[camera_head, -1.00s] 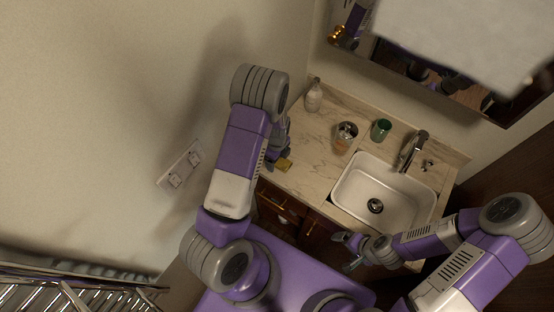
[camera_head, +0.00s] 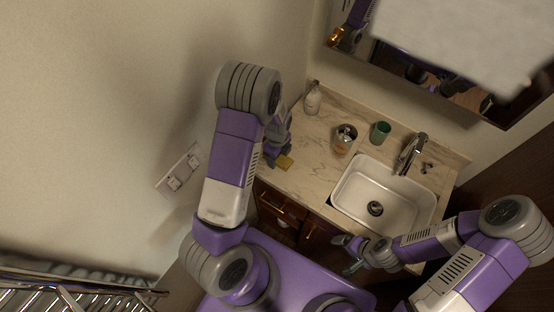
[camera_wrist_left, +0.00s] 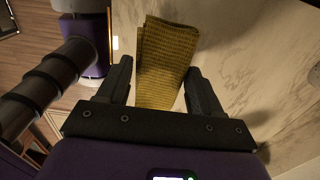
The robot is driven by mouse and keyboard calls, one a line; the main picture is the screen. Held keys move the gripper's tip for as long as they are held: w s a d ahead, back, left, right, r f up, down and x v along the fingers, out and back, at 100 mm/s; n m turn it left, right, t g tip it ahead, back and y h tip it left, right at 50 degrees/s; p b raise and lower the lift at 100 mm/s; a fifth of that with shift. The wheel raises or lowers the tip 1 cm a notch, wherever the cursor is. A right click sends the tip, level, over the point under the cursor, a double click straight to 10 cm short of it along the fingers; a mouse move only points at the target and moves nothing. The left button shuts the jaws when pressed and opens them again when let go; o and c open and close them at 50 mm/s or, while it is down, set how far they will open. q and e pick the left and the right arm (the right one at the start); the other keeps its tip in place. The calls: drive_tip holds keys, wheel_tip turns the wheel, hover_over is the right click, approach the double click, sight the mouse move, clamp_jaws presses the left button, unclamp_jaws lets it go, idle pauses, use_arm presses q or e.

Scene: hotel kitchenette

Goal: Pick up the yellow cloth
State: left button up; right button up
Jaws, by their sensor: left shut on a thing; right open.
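The yellow cloth (camera_head: 285,162) is small and folded, and shows at the left end of the marble counter in the head view. In the left wrist view the cloth (camera_wrist_left: 165,62) stands between the two dark fingers of my left gripper (camera_wrist_left: 160,85). My left gripper (camera_head: 276,160) is shut on the cloth at the counter's left edge; whether the cloth touches the counter is not clear. My right gripper (camera_head: 347,256) is open and empty, in front of the cabinet below the sink.
A white sink (camera_head: 352,192) with a chrome faucet (camera_head: 411,153) is set in the counter (camera_head: 318,155). A soap bottle (camera_head: 313,98), a metal cup (camera_head: 345,139) and a green cup (camera_head: 380,132) stand along the back. The counter between cloth and sink is clear.

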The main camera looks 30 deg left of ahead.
use_arm(q)
drive_tip(key=r, duration=0.2)
drive_tip(key=shift+d+r, duration=0.35)
drive_tip(key=s+d+b, duration=0.1)
drive_tip(key=d+b, duration=0.1)
drive_tip(key=d, duration=1.7)
drive_tip(key=shift+s, duration=0.3)
drive_tip(key=shift+f, duration=0.1)
